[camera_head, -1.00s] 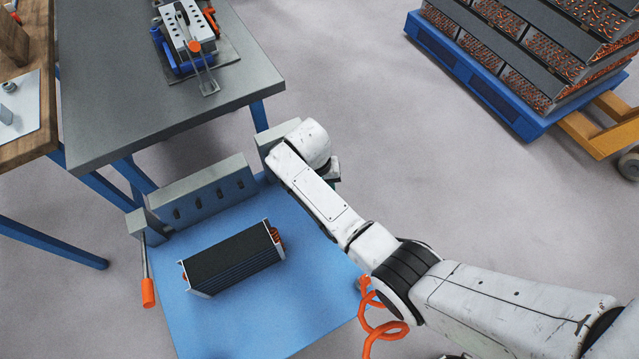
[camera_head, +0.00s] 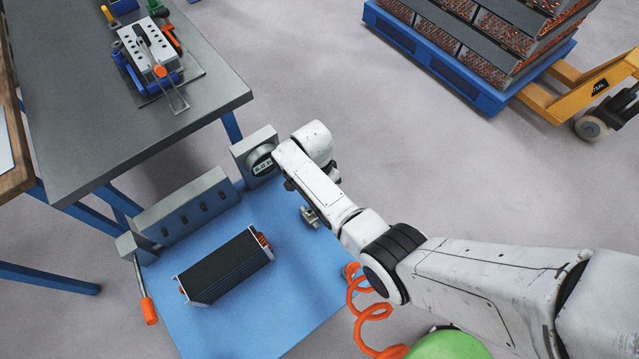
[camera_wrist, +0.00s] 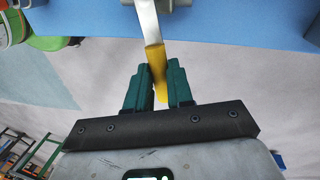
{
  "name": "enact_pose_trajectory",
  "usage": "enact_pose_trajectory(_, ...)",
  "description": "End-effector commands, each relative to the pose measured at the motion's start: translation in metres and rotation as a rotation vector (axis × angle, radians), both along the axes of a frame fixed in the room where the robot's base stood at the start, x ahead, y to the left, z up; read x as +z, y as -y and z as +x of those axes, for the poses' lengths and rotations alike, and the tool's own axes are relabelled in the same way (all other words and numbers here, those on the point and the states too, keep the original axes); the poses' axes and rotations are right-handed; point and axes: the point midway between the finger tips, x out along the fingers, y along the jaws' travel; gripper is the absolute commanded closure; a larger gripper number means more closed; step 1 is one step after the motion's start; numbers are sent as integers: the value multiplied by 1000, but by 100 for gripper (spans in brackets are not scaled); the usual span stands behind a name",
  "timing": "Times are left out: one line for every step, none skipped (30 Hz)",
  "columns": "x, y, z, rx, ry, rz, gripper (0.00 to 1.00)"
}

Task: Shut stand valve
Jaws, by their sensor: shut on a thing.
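The stand valve's lever (camera_wrist: 148,22) shows in the wrist view as a flat metal bar with a yellow grip (camera_wrist: 156,65) at its end. It hangs from a grey fitting at the top edge. My gripper (camera_wrist: 159,68) has its two teal fingers on either side of the yellow grip and is shut on it. In the head view a small grey metal fitting (camera_head: 310,217) shows at the right edge of the blue stand (camera_head: 285,285), just below my wrist. My fingers and the lever are hidden there.
A dark finned radiator (camera_head: 225,265) lies on the stand, with a round gauge (camera_head: 262,160) behind it. An orange-handled lever (camera_head: 148,308) is at the stand's left. A grey workbench (camera_head: 90,110) and a loaded blue pallet (camera_head: 440,65) stand behind. Open floor lies between them.

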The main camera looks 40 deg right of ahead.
Motion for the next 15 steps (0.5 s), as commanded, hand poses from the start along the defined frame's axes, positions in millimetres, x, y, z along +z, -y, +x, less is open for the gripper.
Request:
enact_pose_trajectory(3, 1, -2, -31, 2, 0, 100)
enact_pose_trajectory(3, 1, -3, -48, 1, 0, 100)
enact_pose_trajectory(3, 1, -4, -72, 1, 0, 100)
enact_pose_trajectory(3, 2, -6, -88, 1, 0, 100)
enact_pose_trajectory(2, 2, -7, -103, 1, 0, 100)
enact_pose_trajectory(2, 2, -8, -119, 1, 0, 100)
enact_pose_trajectory(2, 2, -9, -131, 1, 0, 100)
enact_pose_trajectory(2, 2, -10, -144, 1, -1, 100)
enact_pose_trajectory(2, 2, -10, -155, 1, -1, 100)
enact_pose_trajectory(1, 2, -11, -164, 2, -1, 100)
enact_pose_trajectory(1, 2, -11, -172, 2, -1, 100)
enact_pose_trajectory(1, 2, -12, -181, 2, -1, 100)
enact_pose_trajectory(1, 2, -12, -186, 2, -1, 100)
enact_pose_trajectory(1, 3, -12, -190, 2, -1, 100)
enact_pose_trajectory(1, 2, -13, -194, 2, -2, 100)
